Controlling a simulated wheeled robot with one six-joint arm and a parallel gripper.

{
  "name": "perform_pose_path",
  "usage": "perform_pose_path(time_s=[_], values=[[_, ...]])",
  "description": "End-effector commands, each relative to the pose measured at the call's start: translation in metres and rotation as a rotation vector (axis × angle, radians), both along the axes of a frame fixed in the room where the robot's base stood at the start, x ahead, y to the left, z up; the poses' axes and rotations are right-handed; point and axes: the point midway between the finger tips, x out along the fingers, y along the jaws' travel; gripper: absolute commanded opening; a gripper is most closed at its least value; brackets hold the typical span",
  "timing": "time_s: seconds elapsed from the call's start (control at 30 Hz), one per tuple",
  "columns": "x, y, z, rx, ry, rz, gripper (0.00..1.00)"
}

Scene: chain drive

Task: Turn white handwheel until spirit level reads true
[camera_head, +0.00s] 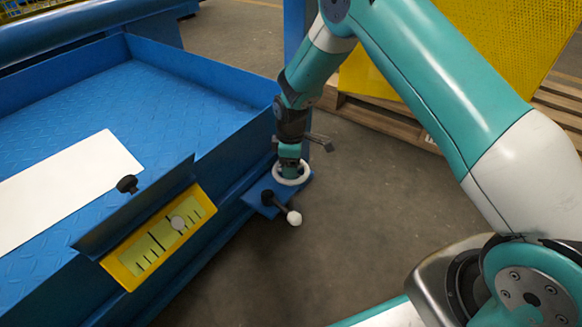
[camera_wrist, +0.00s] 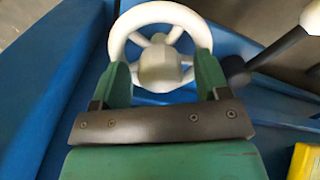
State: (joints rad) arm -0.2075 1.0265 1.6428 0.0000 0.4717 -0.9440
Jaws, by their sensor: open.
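The white handwheel (camera_head: 291,174) sits on a small blue bracket at the right corner of the blue tray. In the wrist view the handwheel (camera_wrist: 160,42) shows its spokes and hub. My gripper (camera_wrist: 165,75) is open, with its two green fingers on either side of the wheel's near part; I cannot tell whether they touch the rim. In the head view my gripper (camera_head: 289,160) is right above the wheel. The spirit level (camera_head: 158,238) is a yellow frame with dark graduation marks on the tray's front. Its pale round bubble (camera_head: 178,222) lies right of the long middle mark.
A black lever with a white ball knob (camera_head: 294,218) stands out beside the handwheel. A black knob (camera_head: 127,184) is above the level. A white sheet (camera_head: 65,190) lies in the blue tray (camera_head: 215,85). A wooden pallet (camera_head: 375,112) stands behind.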

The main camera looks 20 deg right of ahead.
Motion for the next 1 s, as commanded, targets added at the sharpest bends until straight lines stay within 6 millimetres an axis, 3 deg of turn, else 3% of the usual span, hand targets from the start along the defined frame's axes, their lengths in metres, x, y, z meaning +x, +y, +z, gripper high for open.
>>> perform_pose_path(time_s=[0.27,0.5,1.0], values=[[0.0,0.0,-0.0011,0.0,0.0,0.0,0.69],[0.0,-0.0001,-0.001,0.0,0.0,0.0,0.2],[-0.0009,-0.0004,0.0034,-0.001,0.003,-0.125,0.2]])
